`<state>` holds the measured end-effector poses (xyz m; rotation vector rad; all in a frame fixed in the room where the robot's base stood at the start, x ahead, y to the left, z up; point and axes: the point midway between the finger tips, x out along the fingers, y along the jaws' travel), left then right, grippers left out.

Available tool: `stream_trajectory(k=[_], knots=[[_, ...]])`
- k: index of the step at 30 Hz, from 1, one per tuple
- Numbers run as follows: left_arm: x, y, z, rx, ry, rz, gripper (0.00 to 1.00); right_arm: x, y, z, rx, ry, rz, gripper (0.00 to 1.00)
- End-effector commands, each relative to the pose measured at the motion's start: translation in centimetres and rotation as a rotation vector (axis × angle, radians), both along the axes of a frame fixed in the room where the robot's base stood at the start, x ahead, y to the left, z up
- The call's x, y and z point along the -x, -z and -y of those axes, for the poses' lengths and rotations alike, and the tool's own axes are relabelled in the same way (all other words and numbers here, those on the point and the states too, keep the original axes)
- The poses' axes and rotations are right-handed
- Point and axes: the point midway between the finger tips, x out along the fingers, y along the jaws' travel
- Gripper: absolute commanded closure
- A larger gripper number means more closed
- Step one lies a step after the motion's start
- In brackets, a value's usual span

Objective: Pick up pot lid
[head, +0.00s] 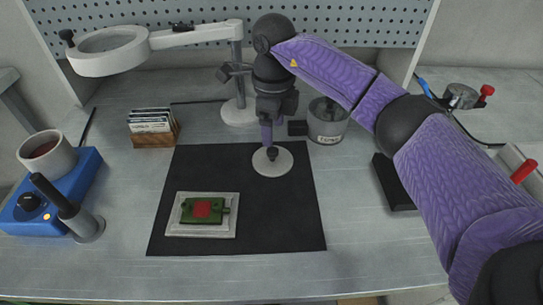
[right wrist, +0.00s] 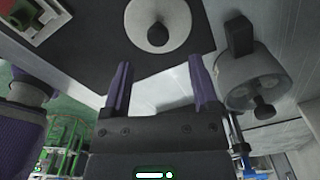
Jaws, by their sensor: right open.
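The pot lid (head: 285,163) is a pale round disc with a dark knob, lying flat on the black mat (head: 210,165). It also shows at the top of the right wrist view (right wrist: 180,22), with its knob up. My right gripper (head: 267,143) points down over the lid, its purple fingers close to the knob. In the right wrist view the fingers (right wrist: 160,62) are spread with nothing between them, and the lid lies beyond the tips. In the head view the fingers overlap the knob, so contact cannot be told. My left gripper is not in view.
A grey tray (head: 172,229) with a green and red mould lies on the mat. A blue heater (head: 75,190) with a pot (head: 46,158) stands left. A ring lamp (head: 185,38) and a metal canister (head: 327,125) stand behind. The mat's right front is clear.

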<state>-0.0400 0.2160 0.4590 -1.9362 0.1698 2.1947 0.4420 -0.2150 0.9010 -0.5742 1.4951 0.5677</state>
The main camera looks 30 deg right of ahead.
Motion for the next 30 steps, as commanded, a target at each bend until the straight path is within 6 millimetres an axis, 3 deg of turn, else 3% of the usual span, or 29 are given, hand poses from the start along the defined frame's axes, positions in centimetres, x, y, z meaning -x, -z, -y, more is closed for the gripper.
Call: stream_trajectory(k=[1, 9, 16, 27, 30], knots=[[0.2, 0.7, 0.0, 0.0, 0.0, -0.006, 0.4, 0.0, 1.5, 0.0, -0.001, 0.0, -0.003, 0.23], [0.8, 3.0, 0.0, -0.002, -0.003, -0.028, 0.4, 0.2, 6.4, -0.2, -0.002, 0.0, -0.005, 0.23], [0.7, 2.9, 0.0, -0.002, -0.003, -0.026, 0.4, 0.1, 6.4, -0.2, -0.003, 0.0, 0.0, 0.23], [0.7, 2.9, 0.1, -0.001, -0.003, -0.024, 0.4, 0.1, 6.4, -0.2, -0.003, 0.0, 0.0, 1.0], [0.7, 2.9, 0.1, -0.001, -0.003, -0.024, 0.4, 0.1, 6.4, -0.2, -0.003, 0.0, 0.0, 1.0]])
